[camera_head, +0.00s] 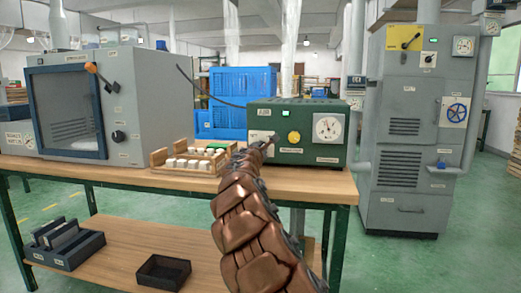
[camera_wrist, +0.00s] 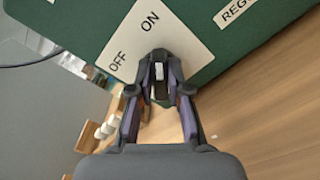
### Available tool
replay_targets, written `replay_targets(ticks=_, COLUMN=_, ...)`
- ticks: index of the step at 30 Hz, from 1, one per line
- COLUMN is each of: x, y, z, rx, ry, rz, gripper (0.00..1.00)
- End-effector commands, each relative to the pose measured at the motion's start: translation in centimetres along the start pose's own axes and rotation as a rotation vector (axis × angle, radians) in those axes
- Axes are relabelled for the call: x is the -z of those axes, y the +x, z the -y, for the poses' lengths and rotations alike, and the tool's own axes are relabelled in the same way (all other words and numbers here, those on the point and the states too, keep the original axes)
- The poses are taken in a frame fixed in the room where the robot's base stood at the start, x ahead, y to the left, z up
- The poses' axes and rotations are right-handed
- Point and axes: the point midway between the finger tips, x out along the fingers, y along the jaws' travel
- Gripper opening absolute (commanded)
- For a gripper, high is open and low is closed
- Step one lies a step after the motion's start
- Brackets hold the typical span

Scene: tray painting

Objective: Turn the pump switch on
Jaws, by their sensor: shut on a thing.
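The green pump box (camera_head: 290,113) stands on the right end of the wooden table. Its white switch plate (camera_head: 256,134) is at the left of the front face, partly behind my arm. In the wrist view the plate (camera_wrist: 137,44) reads ON and OFF. My gripper (camera_head: 266,146) reaches the plate; in the wrist view its fingertips (camera_wrist: 159,76) are closed around the pump switch (camera_wrist: 158,72). The fingers hide most of the switch, so I cannot tell which label it points to.
A yellow knob (camera_head: 294,137) and a round gauge (camera_head: 328,127) sit right of the plate. A wooden rack (camera_head: 172,166) with white pieces stands left of my arm. A grey oven (camera_head: 150,95) fills the table's left side. A tall grey cabinet (camera_head: 405,150) stands at right.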

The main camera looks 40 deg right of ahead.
Motion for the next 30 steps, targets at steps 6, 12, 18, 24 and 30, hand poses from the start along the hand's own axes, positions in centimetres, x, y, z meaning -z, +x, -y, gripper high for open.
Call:
replay_targets(ticks=6, x=0.0, y=0.0, z=0.0, rx=0.000, ry=0.001, rz=0.000, gripper=0.35)
replay_targets(ticks=12, x=0.0, y=0.0, z=0.0, rx=0.000, ry=0.000, rz=0.000, gripper=0.42)
replay_targets(ticks=18, x=0.0, y=-0.1, z=0.0, rx=0.000, ry=0.000, rz=0.000, gripper=0.42)
replay_targets(ticks=24, x=0.0, y=-1.0, z=-0.3, rx=-0.004, ry=-0.003, rz=-0.001, gripper=0.42)
replay_targets(ticks=30, x=0.0, y=-2.5, z=-0.3, rx=-0.004, ry=-0.004, rz=0.000, gripper=0.42)
